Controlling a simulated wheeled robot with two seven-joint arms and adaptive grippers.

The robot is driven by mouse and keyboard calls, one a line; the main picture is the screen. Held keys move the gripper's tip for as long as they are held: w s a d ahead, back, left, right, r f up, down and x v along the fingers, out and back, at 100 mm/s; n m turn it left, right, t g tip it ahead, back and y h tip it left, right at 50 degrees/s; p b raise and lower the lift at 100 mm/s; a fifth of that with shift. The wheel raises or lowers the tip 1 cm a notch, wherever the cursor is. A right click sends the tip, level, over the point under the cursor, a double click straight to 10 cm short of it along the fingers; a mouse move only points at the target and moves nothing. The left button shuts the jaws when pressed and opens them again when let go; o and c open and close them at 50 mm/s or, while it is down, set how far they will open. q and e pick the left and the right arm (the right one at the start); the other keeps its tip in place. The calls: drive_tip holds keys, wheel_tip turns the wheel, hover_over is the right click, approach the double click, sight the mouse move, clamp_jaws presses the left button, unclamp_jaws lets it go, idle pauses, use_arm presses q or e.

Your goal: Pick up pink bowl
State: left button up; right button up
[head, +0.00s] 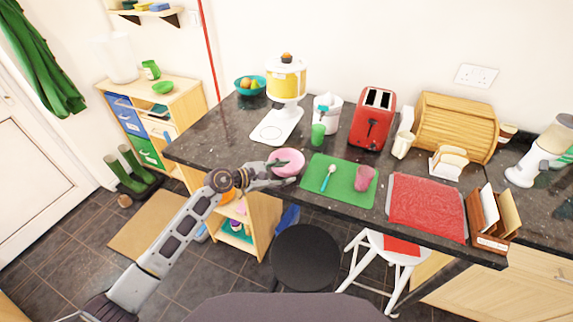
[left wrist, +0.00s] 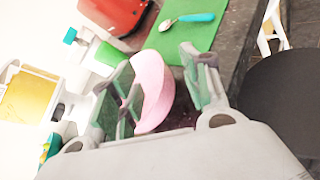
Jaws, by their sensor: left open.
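The pink bowl (head: 287,161) sits on the dark granite counter, just left of the green mat, in the head view. My left gripper (head: 281,173) is at the bowl's near left side, open. In the left wrist view the pink bowl (left wrist: 153,91) lies between the two spread fingers of the left gripper (left wrist: 160,88), close to the finger on the left. I cannot tell whether that finger touches the bowl. The bowl's lower part is hidden by the gripper body in the wrist view. My right gripper is not in view.
The green mat (head: 338,185) with a spoon (head: 328,177) lies right of the bowl. A black stool (head: 305,257) is below the counter's front edge.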

use_arm(q)
drive_tip(key=shift+x, duration=0.85)
drive_tip(key=shift+r, duration=0.1)
clamp_jaws()
